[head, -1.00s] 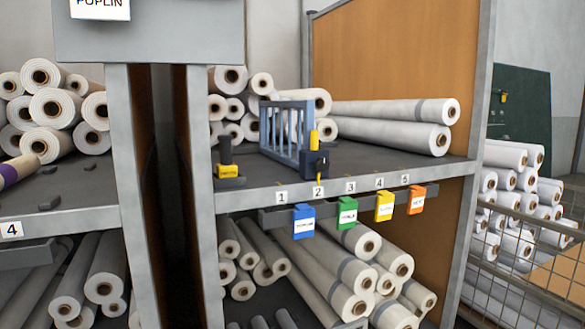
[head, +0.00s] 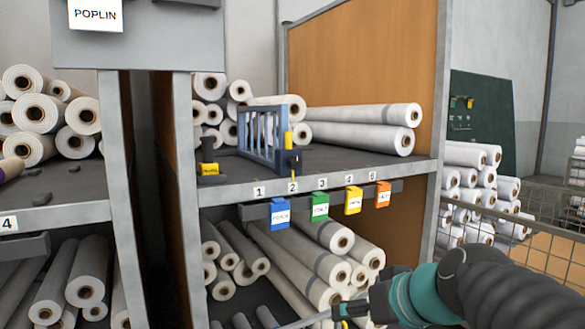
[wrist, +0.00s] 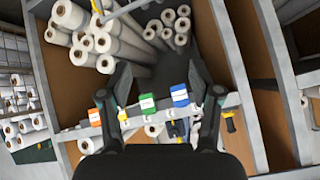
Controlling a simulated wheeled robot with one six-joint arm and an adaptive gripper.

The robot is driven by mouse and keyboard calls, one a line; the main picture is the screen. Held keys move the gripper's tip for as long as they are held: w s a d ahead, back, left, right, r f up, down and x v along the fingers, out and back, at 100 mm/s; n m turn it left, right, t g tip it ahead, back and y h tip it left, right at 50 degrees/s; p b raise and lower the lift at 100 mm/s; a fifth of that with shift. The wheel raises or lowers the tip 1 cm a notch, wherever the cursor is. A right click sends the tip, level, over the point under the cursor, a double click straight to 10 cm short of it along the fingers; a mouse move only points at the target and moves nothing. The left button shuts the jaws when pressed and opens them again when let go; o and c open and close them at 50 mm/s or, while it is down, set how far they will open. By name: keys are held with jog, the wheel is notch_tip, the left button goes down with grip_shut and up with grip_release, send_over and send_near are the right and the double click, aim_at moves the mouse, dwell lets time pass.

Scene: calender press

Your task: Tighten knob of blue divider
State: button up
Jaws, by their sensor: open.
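The blue divider (head: 262,135), an upright barred panel, stands on the middle shelf among the fabric rolls. Its dark blue clamp (head: 288,162) sits at the shelf's front edge above number 2. A yellow upright knob (head: 289,139) shows on top of the clamp. My gripper (head: 340,312) is low in the head view, in front of the lower shelf and below the divider, and is partly cut off by the bottom edge. In the wrist view the fingers of my gripper (wrist: 162,108) are spread apart with nothing between them. The wrist view mostly hides the divider behind my gripper.
Blue (head: 280,213), green (head: 320,206), yellow (head: 353,200) and orange (head: 384,194) tags hang from a rail below the shelf edge. A yellow and black clamp (head: 209,168) sits left of the divider. A wire cage (head: 520,230) stands at the right.

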jog(key=w+a+r+n+t+y+b, duration=0.1)
jog(key=w+a+r+t+y, duration=0.3)
jog(key=w+r, duration=0.75)
jog(key=t, duration=0.3)
send_near(298, 162)
jog(key=shift+y, duration=0.3)
jog(key=p+x, duration=0.4)
jog(key=x, duration=0.5)
jog(key=shift+w+a+f, duration=0.15)
jog(key=shift+w+f, duration=0.05)
jog(key=shift+w, duration=0.15)
jog(key=c, duration=1.2)
